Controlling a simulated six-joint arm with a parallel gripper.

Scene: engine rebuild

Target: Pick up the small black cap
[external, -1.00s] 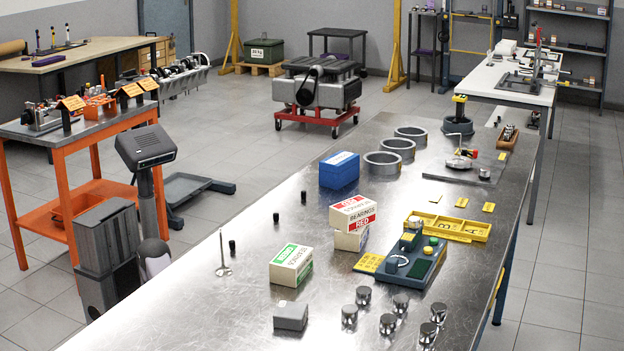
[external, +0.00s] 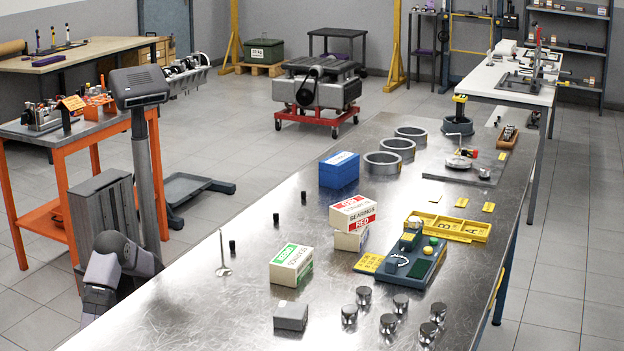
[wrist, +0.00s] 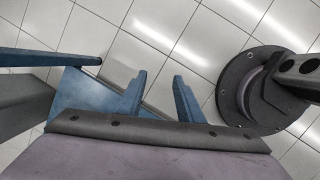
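Several small black upright pieces stand on the steel workbench (external: 200,310) in the external view. One black cap-like piece (external: 232,246) is beside the valve (external: 222,262), another (external: 276,219) is farther back, and a third (external: 303,197) is farther still. I cannot tell which is the named cap. My gripper (wrist: 160,76) shows in the wrist view with its two blue fingers apart and nothing between them. It faces the tiled floor, away from the black pieces. My fingers cannot be made out in the external view.
A green-white box (external: 291,266), a grey block (external: 291,316), a red-white bearings box (external: 352,213) and several pistons (external: 388,323) stand right of the caps. The bench's left part is mostly clear. An orange cart (external: 65,150) stands to the left.

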